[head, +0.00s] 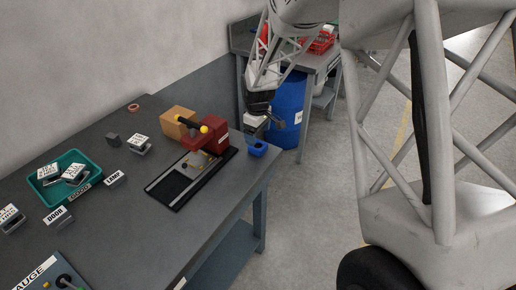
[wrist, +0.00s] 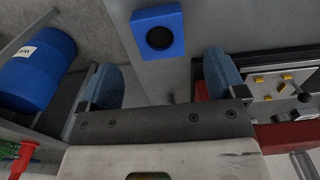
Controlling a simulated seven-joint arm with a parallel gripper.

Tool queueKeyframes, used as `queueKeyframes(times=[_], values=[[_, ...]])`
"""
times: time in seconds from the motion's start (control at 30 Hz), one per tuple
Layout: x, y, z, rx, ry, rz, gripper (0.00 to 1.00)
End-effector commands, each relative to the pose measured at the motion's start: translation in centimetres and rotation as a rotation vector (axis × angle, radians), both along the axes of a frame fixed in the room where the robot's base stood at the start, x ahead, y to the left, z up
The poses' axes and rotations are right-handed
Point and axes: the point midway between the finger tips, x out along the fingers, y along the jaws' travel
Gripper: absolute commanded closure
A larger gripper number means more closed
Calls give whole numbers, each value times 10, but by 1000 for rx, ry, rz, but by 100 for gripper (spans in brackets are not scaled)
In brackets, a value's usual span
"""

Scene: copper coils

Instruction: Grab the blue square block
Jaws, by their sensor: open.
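The blue square block (head: 257,148) sits on the grey workbench near its right end in the head view, right of the dark red machine. In the wrist view the blue square block (wrist: 174,21) shows a dark round hole in its face. My gripper (head: 266,122) hangs above and beyond the block in the head view. In the wrist view my gripper (wrist: 165,76) has its two blue-grey fingers spread wide, with nothing between them. The block lies past the fingertips, roughly centred between them and apart from both.
The dark red machine (head: 206,131) on its black base stands close beside the block. A tan box (head: 175,121), a teal tray (head: 47,186) and labelled blocks lie further left. A blue barrel (head: 289,110) stands on the floor behind the bench end.

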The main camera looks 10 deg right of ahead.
Motion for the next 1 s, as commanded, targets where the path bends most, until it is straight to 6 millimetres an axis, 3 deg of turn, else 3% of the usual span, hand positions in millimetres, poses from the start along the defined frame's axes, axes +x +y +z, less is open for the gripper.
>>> queueKeyframes(times=[0.13, 0.57, 1.0], values=[[0, 0, -10, 0, 1, 0, 11], [0, 0, -14, 0, 1, 0, 11], [-2, -1, -57, 0, 1, 0, 11]])
